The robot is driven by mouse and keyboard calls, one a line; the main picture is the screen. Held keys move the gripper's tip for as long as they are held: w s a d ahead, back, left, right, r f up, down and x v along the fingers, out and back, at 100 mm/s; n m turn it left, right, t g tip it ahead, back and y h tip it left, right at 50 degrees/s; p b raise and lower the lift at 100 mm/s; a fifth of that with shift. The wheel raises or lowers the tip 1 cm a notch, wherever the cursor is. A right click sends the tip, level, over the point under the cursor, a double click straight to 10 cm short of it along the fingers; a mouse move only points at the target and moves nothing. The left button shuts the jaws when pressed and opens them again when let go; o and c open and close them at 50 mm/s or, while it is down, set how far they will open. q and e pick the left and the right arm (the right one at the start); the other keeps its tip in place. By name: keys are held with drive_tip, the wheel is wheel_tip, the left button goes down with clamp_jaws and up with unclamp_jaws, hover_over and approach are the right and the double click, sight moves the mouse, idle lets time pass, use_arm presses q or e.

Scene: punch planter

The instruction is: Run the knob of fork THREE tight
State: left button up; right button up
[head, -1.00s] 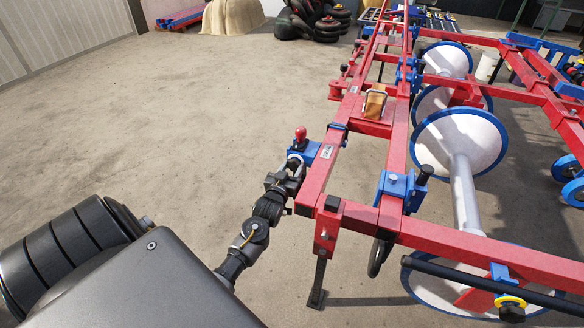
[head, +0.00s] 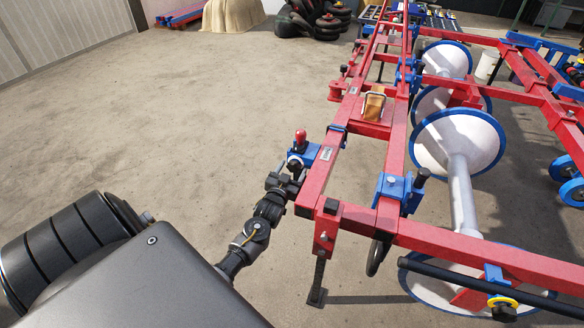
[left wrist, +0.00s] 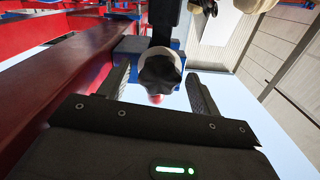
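A dark star-shaped knob (left wrist: 159,72) with a pale collar behind it faces the left wrist camera. My left gripper (left wrist: 160,90) is open around it, one finger on each side, with a visible gap between knob and each finger. In the head view my left gripper (head: 290,172) is at a blue bracket (head: 304,155) with a red-topped pin (head: 300,136), on the near left red beam; the gripper hides most of the knob there. I cannot read a fork number. My right gripper is not in view.
The red frame (head: 322,175) runs away from me, with white blue-rimmed discs (head: 458,140) to the right. Another blue bracket (head: 395,187) carries a black handle (head: 422,176). A support leg (head: 318,280) stands at the near corner. The concrete floor (head: 180,120) left is clear.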

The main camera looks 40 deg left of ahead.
use_arm(q)
drive_tip(key=shift+s+d, duration=0.1)
drive_tip(key=shift+s, duration=0.15)
drive_tip(key=v, duration=0.2)
drive_tip(key=shift+s+d+p, duration=0.1)
drive_tip(key=shift+s+p, duration=0.15)
drive_tip(key=shift+p, duration=0.1)
approach(292, 169)
drive_tip(key=shift+p+v, duration=0.45)
drive_tip(key=shift+v, duration=0.3)
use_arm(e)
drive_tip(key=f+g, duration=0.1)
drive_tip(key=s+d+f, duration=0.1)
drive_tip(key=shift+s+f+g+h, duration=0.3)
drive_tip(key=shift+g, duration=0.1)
use_arm(q)
drive_tip(key=shift+d, duration=0.15)
